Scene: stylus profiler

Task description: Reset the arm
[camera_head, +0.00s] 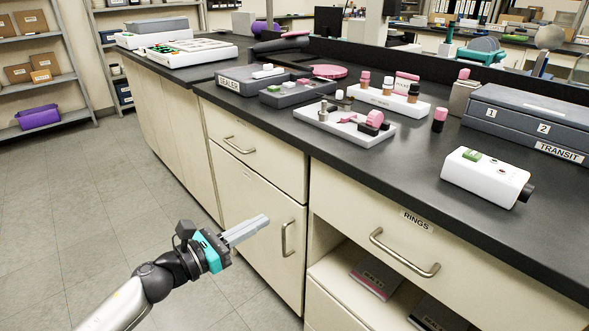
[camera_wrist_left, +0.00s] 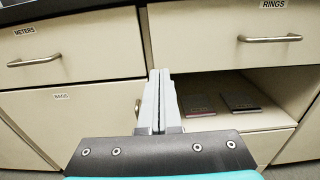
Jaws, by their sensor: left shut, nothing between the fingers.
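My left gripper (camera_head: 262,220) is in front of the cabinet, below the bench top, at the lower left of the head view. Its grey fingers are together with nothing between them. In the left wrist view the gripper (camera_wrist_left: 159,75) points at the cabinet front, near the edge between the left door and the open shelf space. It looks apart from the cabinet. My right gripper does not show in either view.
The black bench top (camera_head: 430,145) holds a white device (camera_head: 480,178), a white tray (camera_head: 345,128) with small parts, and a grey TRANSIT case (camera_head: 530,125). The RINGS drawer handle (camera_head: 404,255) and door handle (camera_head: 287,238) stick out. Floor (camera_head: 90,190) at left is clear.

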